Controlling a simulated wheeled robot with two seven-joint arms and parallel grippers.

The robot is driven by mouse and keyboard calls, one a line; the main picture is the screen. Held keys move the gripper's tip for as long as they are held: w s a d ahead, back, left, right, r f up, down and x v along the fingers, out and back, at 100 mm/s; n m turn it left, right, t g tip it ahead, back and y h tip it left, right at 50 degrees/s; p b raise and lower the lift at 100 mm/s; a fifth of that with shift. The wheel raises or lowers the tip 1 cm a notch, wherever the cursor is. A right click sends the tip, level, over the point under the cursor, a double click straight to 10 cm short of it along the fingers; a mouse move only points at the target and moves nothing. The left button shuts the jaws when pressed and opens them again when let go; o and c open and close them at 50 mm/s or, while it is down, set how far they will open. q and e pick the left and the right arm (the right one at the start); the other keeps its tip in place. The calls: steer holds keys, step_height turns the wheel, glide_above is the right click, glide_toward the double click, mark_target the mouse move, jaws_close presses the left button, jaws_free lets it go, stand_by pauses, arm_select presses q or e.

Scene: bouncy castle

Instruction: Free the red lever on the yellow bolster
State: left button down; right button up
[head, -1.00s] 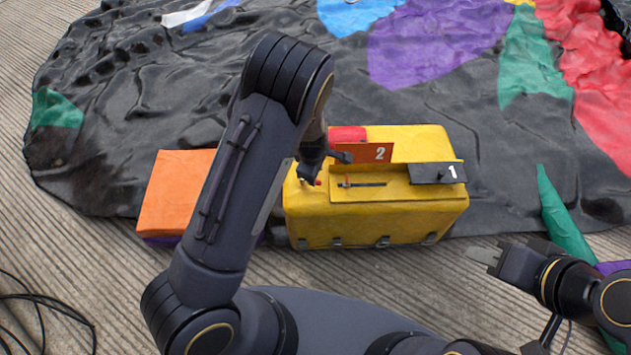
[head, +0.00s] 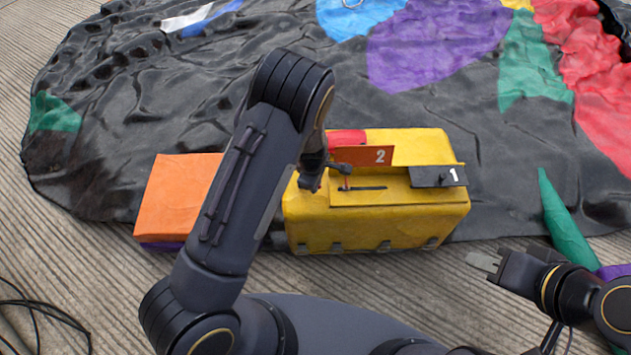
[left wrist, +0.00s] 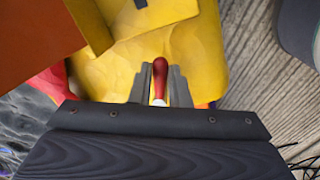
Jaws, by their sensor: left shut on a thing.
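The yellow bolster (head: 395,222) lies on the ground in front of me, with an orange plate marked 2 (head: 362,154) and a black plate marked 1 (head: 430,177) on its top. My left gripper (head: 312,183) is at the bolster's left end, partly hidden by my own arm. In the left wrist view, its fingers (left wrist: 158,88) are shut on the red lever (left wrist: 160,80), whose rounded end shows between them. The lever's base is hidden. My right gripper (head: 484,262) is apart from the bolster, low on the right; its finger gap is unclear.
A narrow slot (head: 368,188) with a thin red pin is on the bolster's top. An orange block (head: 175,195) stands to its left. Crumpled dark fabric (head: 120,150) with coloured patches lies behind. A green cone (head: 563,220) is at right; black cables (head: 40,310) lie lower left.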

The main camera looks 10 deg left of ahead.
arm_select(q)
steer(key=m, duration=0.1)
steer(key=s+m, duration=0.1)
steer(key=m, duration=0.1)
steer(key=shift+s+a+m+h, duration=0.15)
steer(key=shift+a+m+h, duration=0.1)
steer(key=shift+m+h, duration=0.05)
steer(key=m, duration=0.1)
steer(key=s+m, duration=0.1)
steer(key=m, duration=0.1)
steer(key=shift+a+m+g, duration=0.3)
steer(key=shift+a, duration=0.1)
steer(key=m, duration=0.1)
steer(key=s+a+m, duration=0.1)
steer(key=m, duration=0.1)
steer(key=shift+h+b, duration=0.35)
steer(key=shift+h, duration=0.05)
steer(key=shift+s+a+m+g, duration=0.1)
steer(key=shift+a+m+g, duration=0.15)
steer(key=shift+m, duration=0.7)
steer(key=shift+s+a+m+g, duration=0.15)
steer(key=shift+a+m, duration=0.2)
steer(key=shift+m, duration=0.6)
steer(key=shift+w, duration=0.1)
steer(key=c, duration=1.4)
jaws_free()
